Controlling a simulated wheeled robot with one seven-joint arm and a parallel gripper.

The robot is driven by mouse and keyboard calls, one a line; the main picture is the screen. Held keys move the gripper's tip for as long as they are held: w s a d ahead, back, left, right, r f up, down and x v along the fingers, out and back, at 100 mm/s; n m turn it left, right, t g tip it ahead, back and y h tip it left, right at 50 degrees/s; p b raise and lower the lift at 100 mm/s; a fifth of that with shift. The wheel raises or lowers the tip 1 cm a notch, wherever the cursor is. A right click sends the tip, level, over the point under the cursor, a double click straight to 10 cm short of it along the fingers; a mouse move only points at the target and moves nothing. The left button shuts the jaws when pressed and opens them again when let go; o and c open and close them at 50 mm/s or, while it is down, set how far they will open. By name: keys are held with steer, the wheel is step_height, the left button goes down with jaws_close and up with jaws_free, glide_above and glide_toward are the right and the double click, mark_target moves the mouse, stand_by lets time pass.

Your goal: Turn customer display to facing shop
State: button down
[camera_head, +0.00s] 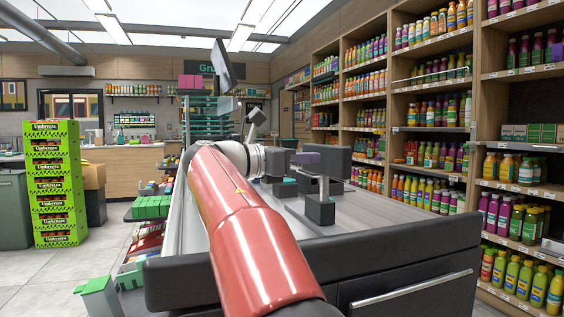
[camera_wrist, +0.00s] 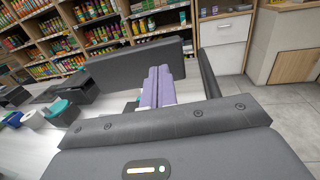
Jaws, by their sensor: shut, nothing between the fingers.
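A dark grey panel on a short post, which I take to be the customer display (camera_head: 334,161), stands on the counter, its post ending in a block-like base (camera_head: 320,211). In the wrist view, the display (camera_wrist: 110,68) is a wide dark slab beyond my fingers. I cannot tell which way its screen faces. My red arm hides part of the counter.
A larger tilted monitor (camera_head: 221,64) rises on the counter's far left side. Bottle shelves (camera_head: 430,80) line the right. Green crates (camera_head: 52,185) are stacked at left on open floor. The counter's dark front edge (camera_head: 400,262) is close. A white cabinet (camera_wrist: 225,42) stands behind.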

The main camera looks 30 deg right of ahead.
mark_target(332, 157)
steer(key=shift+s+d, duration=0.15)
steer(key=shift+d, duration=1.55)
